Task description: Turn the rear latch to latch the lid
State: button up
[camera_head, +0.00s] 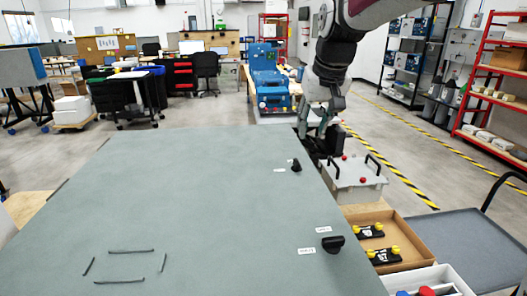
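The lid (190,205) is a large flat grey-green panel filling the lower left of the view. The rear latch (296,165) is a small black knob near its far right edge, with a white label beside it. A similar black front latch (333,244) sits nearer on the same edge, with white labels beside it. My gripper (318,136) points down just beyond and to the right of the rear latch, apart from it in the picture. Its fingers are small and dark against a dark background, so their opening is unclear.
Right of the lid stand a grey box with black handles (356,186), a cardboard tray (417,243) with yellow-and-black parts, a white bin (458,284) and a grey cart (470,240). Blue equipment (268,75) stands behind.

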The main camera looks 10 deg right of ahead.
aim_at(297, 161)
jog(key=w+x, duration=0.1)
jog(key=x, duration=0.5)
jog(key=w+r+x, duration=0.1)
jog(key=x, duration=0.5)
jog(key=w+p+x, duration=0.1)
jog(key=x, duration=0.5)
jog(key=shift+w+d+r, duration=0.1)
jog(key=shift+w+r, duration=0.05)
jog(key=shift+r, duration=0.1)
grip_shut()
